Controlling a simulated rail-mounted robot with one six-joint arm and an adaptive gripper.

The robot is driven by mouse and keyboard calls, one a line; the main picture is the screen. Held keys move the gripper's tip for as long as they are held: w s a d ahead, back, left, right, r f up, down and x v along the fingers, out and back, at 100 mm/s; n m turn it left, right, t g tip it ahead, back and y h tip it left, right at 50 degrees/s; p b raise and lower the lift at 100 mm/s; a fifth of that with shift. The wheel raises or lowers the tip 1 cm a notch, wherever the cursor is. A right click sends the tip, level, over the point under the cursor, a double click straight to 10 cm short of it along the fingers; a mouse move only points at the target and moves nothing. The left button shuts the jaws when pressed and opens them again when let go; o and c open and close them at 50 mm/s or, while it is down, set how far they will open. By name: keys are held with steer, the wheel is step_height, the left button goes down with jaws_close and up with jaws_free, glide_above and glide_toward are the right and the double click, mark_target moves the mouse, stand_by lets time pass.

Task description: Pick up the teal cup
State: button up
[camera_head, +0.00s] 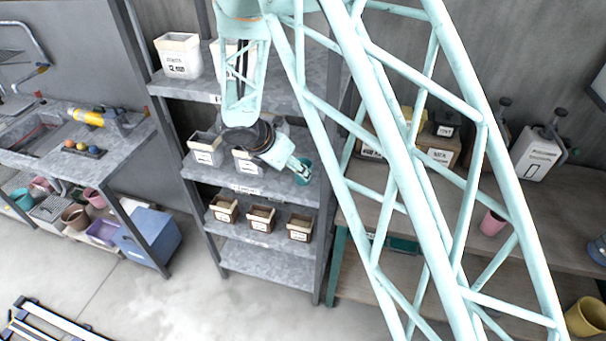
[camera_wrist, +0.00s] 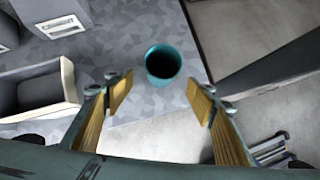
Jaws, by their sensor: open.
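The teal cup (camera_wrist: 163,62) stands on a grey shelf (camera_wrist: 215,15), near the shelf's edge, and its open mouth shows in the wrist view. In the head view the cup (camera_head: 303,171) is partly hidden by my gripper (camera_head: 297,170). In the wrist view my gripper (camera_wrist: 160,92) is open, with its two yellow-padded fingers apart and nothing held. The cup appears just beyond the fingertips, roughly centred between them. I cannot tell the exact distance from fingers to cup.
A white bin (camera_wrist: 70,90) sits close left of my left finger in the wrist view. A shelf post (camera_wrist: 268,62) runs on the right. In the head view, labelled bins (camera_head: 205,148) share the cup's shelf, and small boxes (camera_head: 261,218) stand on the shelf below.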

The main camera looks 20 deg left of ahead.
mark_target(307, 162)
steer(key=shift+w+d, duration=0.3)
steer(key=shift+w, duration=0.4)
steer(key=shift+w+d+p, duration=0.15)
steer(key=shift+w+d, duration=0.05)
steer(key=shift+w, duration=0.3)
steer(key=shift+w+d+p, duration=0.15)
steer(key=shift+w, duration=0.35)
steer(key=shift+x, duration=0.85)
steer(key=shift+w+d+f, duration=0.1)
steer(key=shift+w+f, duration=0.05)
steer(key=shift+f, duration=0.45)
steer(key=shift+c, duration=0.4)
steer(key=c, duration=0.8)
